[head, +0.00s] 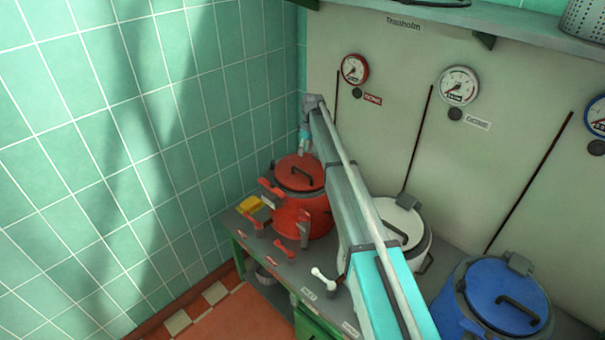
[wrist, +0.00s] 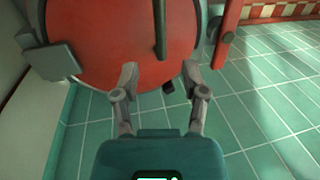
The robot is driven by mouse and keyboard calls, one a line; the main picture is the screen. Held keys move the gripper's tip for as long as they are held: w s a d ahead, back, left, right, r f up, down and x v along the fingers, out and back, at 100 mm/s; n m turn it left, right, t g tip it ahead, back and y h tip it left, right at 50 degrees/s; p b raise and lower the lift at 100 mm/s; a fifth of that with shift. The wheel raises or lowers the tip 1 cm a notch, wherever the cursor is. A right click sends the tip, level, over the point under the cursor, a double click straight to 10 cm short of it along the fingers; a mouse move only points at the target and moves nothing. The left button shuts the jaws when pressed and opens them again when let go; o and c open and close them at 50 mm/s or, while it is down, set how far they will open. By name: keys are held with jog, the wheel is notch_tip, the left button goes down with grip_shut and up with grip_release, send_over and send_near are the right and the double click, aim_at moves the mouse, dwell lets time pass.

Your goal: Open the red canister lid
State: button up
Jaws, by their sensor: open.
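The red canister (head: 301,218) stands on the counter at the left, in the corner by the tiled wall. Its round red lid (head: 292,181) is on top, with a dark bar handle (head: 303,175). In the wrist view the lid (wrist: 110,60) fills the upper left, and its handle (wrist: 160,30) points down between the fingers. My gripper (wrist: 160,72) is open and empty, its fingertips at the lid's near edge, short of the handle. I cannot tell whether they touch the lid. In the head view my arm comes down over the canister, and the fingers are hard to make out.
A white canister (head: 405,225) and a blue canister (head: 500,295) stand to the right, the white one partly behind my arm. Gauges (head: 459,86) hang on the wall panel behind. A yellow block (head: 249,204) lies left of the red canister. A shelf (head: 480,25) runs above.

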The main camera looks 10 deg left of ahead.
jog(key=shift+s+a+f+b, duration=0.15)
jog(key=shift+s+f+b, duration=0.05)
jog(key=shift+f+b, duration=1.15)
jog(key=shift+s+a+f+b, duration=0.2)
jog(key=shift+f+b, duration=1)
jog(key=shift+f, duration=0.2)
jog(key=shift+s+a+f+b, duration=0.15)
jog(key=shift+s+f+b, duration=0.05)
jog(key=shift+f+b, duration=1.15)
jog(key=shift+c, duration=0.2)
grip_shut()
